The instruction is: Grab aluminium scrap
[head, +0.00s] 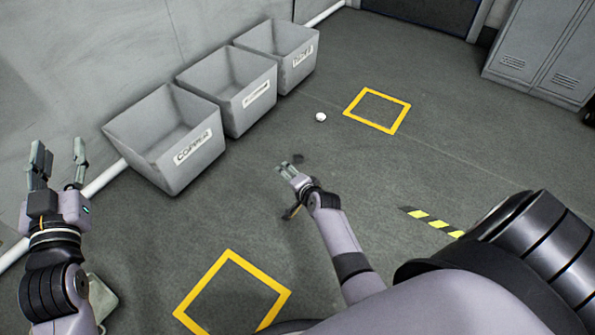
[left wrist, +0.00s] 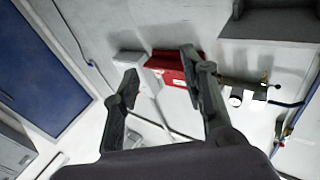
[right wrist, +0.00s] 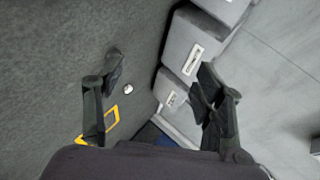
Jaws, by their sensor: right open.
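A small, pale, silvery ball-like piece (head: 320,117), which may be the aluminium scrap, lies on the grey floor right of the bins. It also shows in the right wrist view (right wrist: 128,89), between the spread fingers but beyond them, closer to the left one. My right gripper (head: 287,171) is open and empty above the floor, apart from the pale piece. My left gripper (head: 60,158) is raised at the left, open and empty.
Three grey bins stand along the wall: the near one (head: 184,166) labelled copper, a middle one (head: 243,112) and a far one (head: 301,72) with hard-to-read labels. The floor around the pale piece is clear.

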